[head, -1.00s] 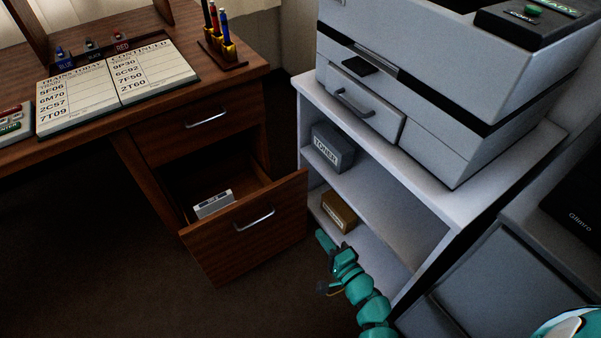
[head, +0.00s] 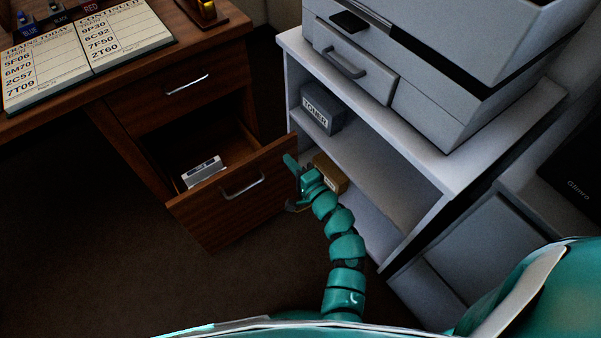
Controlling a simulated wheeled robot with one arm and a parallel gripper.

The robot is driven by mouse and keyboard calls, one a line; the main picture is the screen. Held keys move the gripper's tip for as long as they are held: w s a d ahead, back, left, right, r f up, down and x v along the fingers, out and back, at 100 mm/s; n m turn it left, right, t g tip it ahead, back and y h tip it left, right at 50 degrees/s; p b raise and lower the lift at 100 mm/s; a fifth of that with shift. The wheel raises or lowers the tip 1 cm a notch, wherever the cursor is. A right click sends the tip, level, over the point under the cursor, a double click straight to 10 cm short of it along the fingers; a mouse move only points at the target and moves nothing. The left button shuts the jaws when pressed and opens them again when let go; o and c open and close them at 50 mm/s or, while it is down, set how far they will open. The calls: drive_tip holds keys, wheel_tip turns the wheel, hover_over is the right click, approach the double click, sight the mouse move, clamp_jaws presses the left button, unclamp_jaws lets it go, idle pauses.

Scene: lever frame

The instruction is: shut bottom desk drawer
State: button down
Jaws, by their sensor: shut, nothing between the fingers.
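The bottom desk drawer (head: 232,203) is pulled open from the wooden desk, with a silver bar handle on its front. A small grey-white item (head: 202,171) lies inside it. The drawer above it (head: 180,88) is shut. My gripper (head: 291,178) is shut and empty, just right of the open drawer's front panel near its right edge. I cannot tell whether it touches the panel. My teal arm reaches up to it from the bottom of the picture.
A white shelf unit (head: 431,146) stands close on the right, with a toner box (head: 322,112) and a brown box (head: 329,172) on its shelves and a printer (head: 418,99) on top. Dark floor (head: 90,250) is free in front of the desk, to the left.

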sight(279, 149)
drive_tip(key=shift+x, duration=1.6)
